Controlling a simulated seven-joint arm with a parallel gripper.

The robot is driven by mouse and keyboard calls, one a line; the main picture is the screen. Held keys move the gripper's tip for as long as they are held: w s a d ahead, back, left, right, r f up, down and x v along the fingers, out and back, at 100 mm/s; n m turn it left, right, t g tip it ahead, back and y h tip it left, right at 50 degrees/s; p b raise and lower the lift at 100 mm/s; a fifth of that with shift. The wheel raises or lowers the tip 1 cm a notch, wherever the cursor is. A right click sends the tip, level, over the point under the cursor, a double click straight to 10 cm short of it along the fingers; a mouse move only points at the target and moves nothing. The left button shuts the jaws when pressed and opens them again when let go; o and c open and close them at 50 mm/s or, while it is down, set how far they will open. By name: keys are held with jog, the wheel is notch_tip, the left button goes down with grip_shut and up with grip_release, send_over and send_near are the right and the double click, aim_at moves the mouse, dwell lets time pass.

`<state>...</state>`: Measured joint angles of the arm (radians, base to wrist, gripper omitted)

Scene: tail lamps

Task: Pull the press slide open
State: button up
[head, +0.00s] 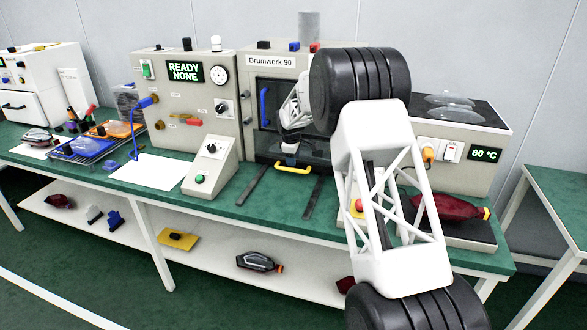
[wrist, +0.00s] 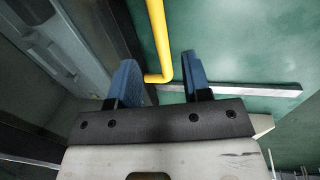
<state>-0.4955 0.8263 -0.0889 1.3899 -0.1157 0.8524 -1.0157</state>
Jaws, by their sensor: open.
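The press (head: 276,61), labelled "Brumwerk 90", stands on the green bench. Its slide has a yellow handle (head: 293,170) low at the front opening, above the bench top. The handle also shows in the wrist view (wrist: 158,40) as a yellow bar with a bent end. My gripper (head: 289,155) is at the press front, just above the handle. In the wrist view my gripper (wrist: 160,75) has its two blue fingers apart, with the bar's bent end appearing between them. I cannot tell whether a finger touches it. The slide's body is mostly hidden.
Two dark rails (head: 252,185) lie on the bench before the press, with clear bench between them. A control box (head: 211,165) stands left of them. A blue upright handle (head: 264,107) is on the press front. A heater unit (head: 455,150) stands at right, partly behind my arm.

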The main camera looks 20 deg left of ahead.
aim_at(293, 169)
jog(key=shift+w+f, duration=0.15)
jog(key=shift+f, duration=0.75)
jog(key=shift+w+f, duration=0.2)
jog(key=shift+f, duration=0.75)
jog(key=shift+w+f, duration=0.15)
jog(key=shift+f, duration=0.75)
grip_shut()
